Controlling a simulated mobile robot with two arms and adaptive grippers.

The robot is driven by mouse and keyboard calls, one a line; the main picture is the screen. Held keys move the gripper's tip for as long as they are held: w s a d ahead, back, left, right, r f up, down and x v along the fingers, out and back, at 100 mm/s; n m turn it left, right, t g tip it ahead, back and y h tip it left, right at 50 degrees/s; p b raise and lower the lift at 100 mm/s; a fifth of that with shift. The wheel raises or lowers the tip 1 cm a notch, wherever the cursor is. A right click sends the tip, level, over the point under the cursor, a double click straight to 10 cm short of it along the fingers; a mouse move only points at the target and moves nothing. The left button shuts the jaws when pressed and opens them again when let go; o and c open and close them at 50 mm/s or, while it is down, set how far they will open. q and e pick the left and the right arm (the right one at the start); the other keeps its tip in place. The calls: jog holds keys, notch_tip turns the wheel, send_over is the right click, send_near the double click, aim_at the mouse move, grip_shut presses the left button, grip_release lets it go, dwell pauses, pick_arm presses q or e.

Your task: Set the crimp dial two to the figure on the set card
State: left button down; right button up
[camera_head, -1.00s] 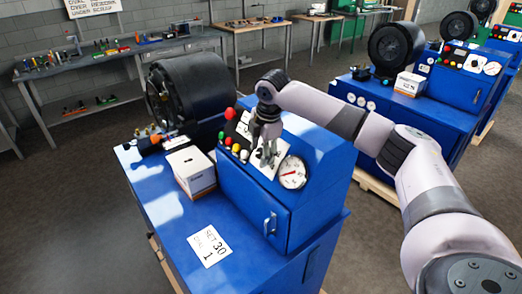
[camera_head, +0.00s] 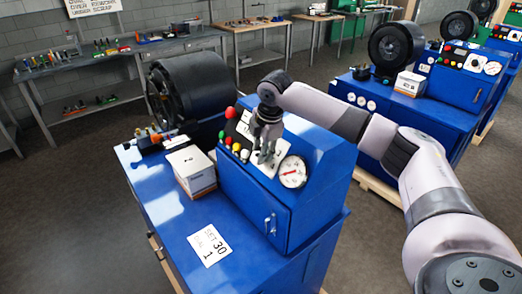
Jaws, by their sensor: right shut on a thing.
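The blue crimper (camera_head: 255,205) stands in the middle, with a big black round head (camera_head: 190,90) at its back left. The set card (camera_head: 209,245) lies flat on its blue top; it reads "SET 30" with a "1" below. My right gripper (camera_head: 263,157) points down at the sloped panel and is shut on a crimp dial there. The dial is mostly hidden by the fingers, and its figure cannot be read. A round white gauge (camera_head: 292,171) with a red needle sits right of the gripper. My left gripper is not in view.
A white box (camera_head: 191,172) stands on the crimper top left of the panel. Red, green and yellow buttons (camera_head: 236,148) sit just left of the gripper. More blue crimpers (camera_head: 465,75) stand at the back right. Workbenches (camera_head: 120,55) line the wall; open floor lies left.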

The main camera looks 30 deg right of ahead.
jog(key=shift+s+f+m+t+b, duration=0.15)
jog(key=shift+m+t+b, duration=0.2)
jog(key=shift+t, duration=0.25)
jog(key=shift+s+f+m+t+b, duration=0.15)
jog(key=shift+m+t+b, duration=0.1)
jog(key=shift+m+t, duration=0.3)
jog(key=shift+f+m+t+h+b, duration=0.2)
jog(key=shift+m+t+h+b, duration=0.45)
jog(key=shift+t+b, duration=0.4)
jog(key=m+t+b, duration=0.1)
jog(key=b, duration=0.1)
jog(key=m+t+h+b, duration=0.1)
jog(key=b, duration=0.1)
jog(key=shift+a+f+m+t+h, duration=0.15)
jog(key=shift+m+t+h, duration=0.1)
jog(key=shift+m+t, duration=0.15)
jog(key=shift+r+m+t+h+b, duration=0.2)
jog(key=shift+m+t+h+b, duration=0.4)
jog(key=shift+b, duration=0.5)
jog(key=o, duration=1.1)
jog(key=shift+o, duration=0.2)
